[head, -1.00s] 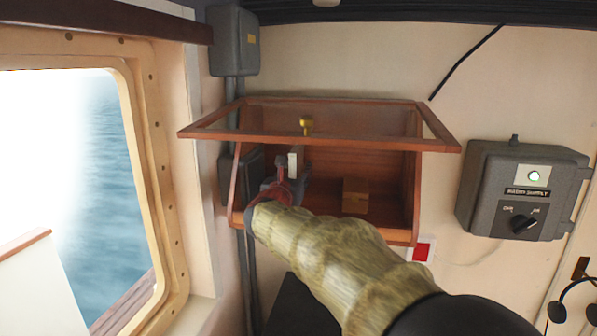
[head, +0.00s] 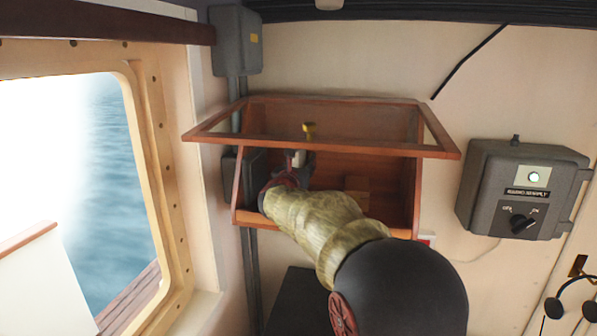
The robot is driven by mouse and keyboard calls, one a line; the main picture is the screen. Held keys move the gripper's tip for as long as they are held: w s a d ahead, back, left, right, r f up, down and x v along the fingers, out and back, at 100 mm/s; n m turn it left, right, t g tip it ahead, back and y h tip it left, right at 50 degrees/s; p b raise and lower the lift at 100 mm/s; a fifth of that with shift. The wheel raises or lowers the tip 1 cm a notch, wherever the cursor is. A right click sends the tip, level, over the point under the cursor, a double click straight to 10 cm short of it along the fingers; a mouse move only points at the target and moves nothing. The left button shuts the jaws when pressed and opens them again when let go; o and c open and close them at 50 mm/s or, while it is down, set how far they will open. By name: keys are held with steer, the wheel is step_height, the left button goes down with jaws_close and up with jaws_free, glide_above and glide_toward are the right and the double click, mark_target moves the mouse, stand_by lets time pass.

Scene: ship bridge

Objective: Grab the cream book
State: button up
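The cream book (head: 300,157) stands upright inside a wooden wall cabinet (head: 250,218), towards its left side. Only a small part of it shows behind my gripper (head: 297,165). My gripper reaches into the cabinet at the book, and its fingers appear to be on or around the book's near edge. The view is too small and too blocked to tell whether the fingers are closed on it. The cabinet's glazed lid (head: 330,147) is raised above my gripper.
A small wooden block (head: 357,186) sits in the cabinet right of my gripper, partly hidden by my arm. A dark book or panel (head: 254,170) is at the cabinet's left. A grey switch box (head: 522,190) is on the wall at right, a window at left.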

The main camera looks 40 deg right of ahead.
jaws_close()
stand_by(0.6)
